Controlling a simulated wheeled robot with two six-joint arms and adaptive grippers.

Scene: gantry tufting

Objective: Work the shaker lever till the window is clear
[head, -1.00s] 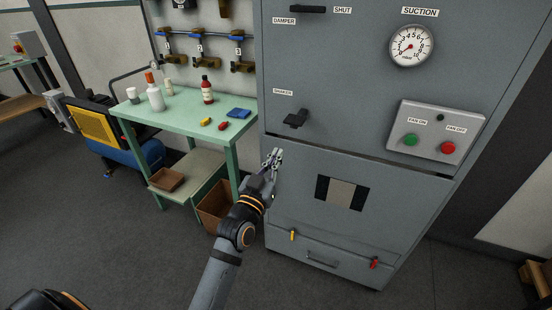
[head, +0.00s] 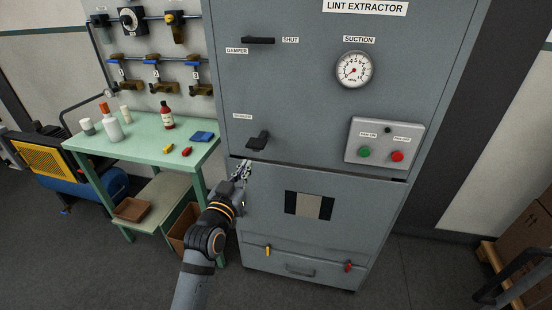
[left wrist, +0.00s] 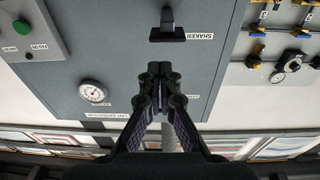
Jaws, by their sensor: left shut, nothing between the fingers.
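The black shaker lever (head: 258,141) sticks out from the grey lint extractor cabinet (head: 290,100) under its small label. In the left wrist view the lever (left wrist: 168,32) shows beyond the fingertips, beside the SHAKER label (left wrist: 199,37). My left gripper (head: 243,167) is shut and empty, just below and left of the lever; they look apart. Its fingers also show in the left wrist view (left wrist: 160,80). The window (head: 309,205) on the lower cabinet has a pale beige middle band with dark strips at both sides. My right gripper is out of view.
A suction gauge (head: 354,70) and a fan button box (head: 384,144) sit on the cabinet to the right. A damper handle (head: 258,41) is above. A green table (head: 138,145) with bottles stands at the left. Yellow and red latches flank the drawer handle (head: 300,271).

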